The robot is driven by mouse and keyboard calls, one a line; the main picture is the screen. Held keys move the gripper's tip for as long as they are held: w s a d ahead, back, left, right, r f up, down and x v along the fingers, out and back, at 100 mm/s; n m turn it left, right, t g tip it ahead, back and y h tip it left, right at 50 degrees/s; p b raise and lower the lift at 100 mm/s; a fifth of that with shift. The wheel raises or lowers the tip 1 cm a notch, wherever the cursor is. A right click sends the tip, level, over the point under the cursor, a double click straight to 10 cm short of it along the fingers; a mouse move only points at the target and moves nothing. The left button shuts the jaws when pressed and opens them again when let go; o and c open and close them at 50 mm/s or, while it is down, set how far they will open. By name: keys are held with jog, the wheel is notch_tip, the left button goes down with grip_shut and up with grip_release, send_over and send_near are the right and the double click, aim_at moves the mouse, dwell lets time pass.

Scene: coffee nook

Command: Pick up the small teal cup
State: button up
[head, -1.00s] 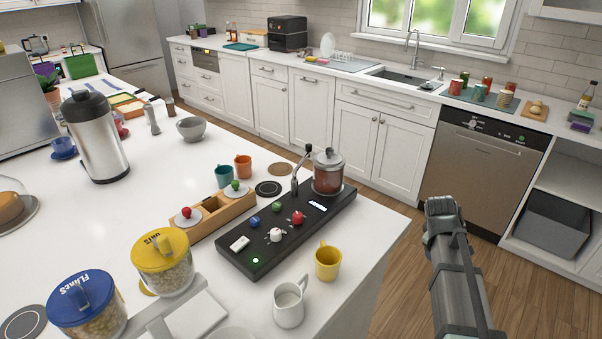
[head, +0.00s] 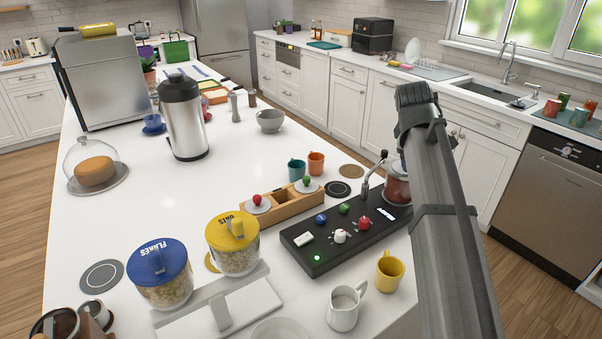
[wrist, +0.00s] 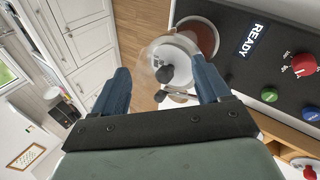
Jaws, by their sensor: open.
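A small teal cup (head: 296,170) stands upright on the white counter, behind the wooden tray (head: 270,213) and just left of an orange cup (head: 316,163). It does not show in the wrist view. My gripper (wrist: 163,86) is open in the wrist view, with its two blue fingers apart and nothing held. A clear vessel with a dark knob on its lid (wrist: 168,74) shows beyond the fingers, at the end of the black console. In the head view my arm rises at the right, and the gripper's fingers cannot be made out.
The black console (head: 335,240) with knobs and a lever lies between the cup and my arm. A yellow cup (head: 389,271) and a white pitcher (head: 344,308) stand in front of it. A grey bowl (head: 270,121) is behind. The counter left of the tray is mostly clear.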

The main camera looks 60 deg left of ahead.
jog(key=s+a+f+g, duration=0.1)
jog(key=s+a, duration=0.3)
jog(key=a, duration=0.4)
jog(key=s+a+f+g, duration=0.1)
jog(key=s+a+g, duration=0.1)
jog(key=s+a, duration=0.4)
jog(key=n+g+h, duration=0.2)
jog(key=g, duration=0.1)
send_over(297, 167)
jog(key=s+d, duration=0.1)
jog(key=f, duration=1.4)
jog(key=shift+s+d+f, duration=0.2)
jog(key=shift+s+d, duration=0.1)
jog(key=c, duration=0.8)
jog(key=shift+r, duration=0.1)
